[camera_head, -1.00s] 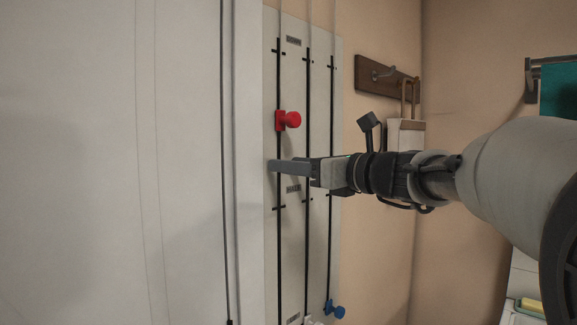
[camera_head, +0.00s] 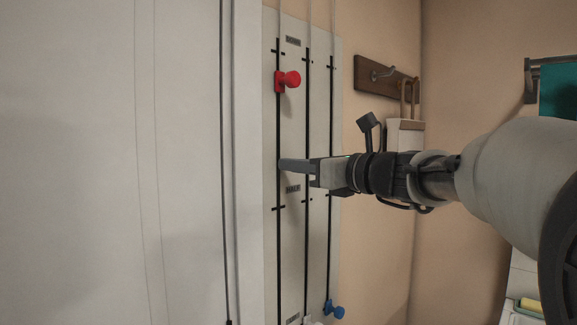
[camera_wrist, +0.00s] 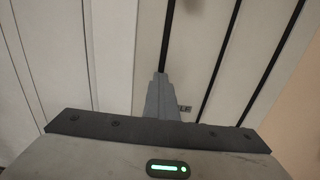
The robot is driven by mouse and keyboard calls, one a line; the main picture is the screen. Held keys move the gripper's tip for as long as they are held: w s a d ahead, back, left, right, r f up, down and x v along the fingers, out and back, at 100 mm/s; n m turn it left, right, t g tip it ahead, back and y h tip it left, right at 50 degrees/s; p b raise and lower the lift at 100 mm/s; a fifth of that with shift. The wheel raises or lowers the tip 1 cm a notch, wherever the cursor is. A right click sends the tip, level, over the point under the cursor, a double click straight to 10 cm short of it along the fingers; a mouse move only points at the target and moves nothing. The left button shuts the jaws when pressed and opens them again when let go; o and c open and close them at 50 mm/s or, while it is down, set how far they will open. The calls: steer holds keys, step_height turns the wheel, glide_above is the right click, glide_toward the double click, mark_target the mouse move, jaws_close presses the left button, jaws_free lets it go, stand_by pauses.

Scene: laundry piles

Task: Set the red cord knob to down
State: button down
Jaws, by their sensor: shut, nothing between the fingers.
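The red cord knob (camera_head: 290,79) sits on the leftmost black slot (camera_head: 278,130) of a pale wall panel (camera_head: 293,245), in the upper part of that slot, below the top label and tick mark. My gripper (camera_head: 283,165) is shut and empty, well below the knob, with its fingertips at the left slot just above the middle label. In the wrist view the closed fingers (camera_wrist: 160,98) point at a black slot; the red knob does not show there.
A blue knob (camera_head: 334,309) is low on the right slot. A pale knob (camera_head: 308,320) is at the bottom of the middle slot. A wooden hook rack (camera_head: 387,79) with a hanging white item is on the wall behind my arm. A white door-like surface (camera_head: 80,160) fills the left.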

mark_target(278, 116)
stand_by(0.6)
steer(key=c, duration=1.4)
jaws_free()
steer(key=shift+c, duration=0.2)
step_height(278, 116, up, 10)
steer(key=p, duration=0.3)
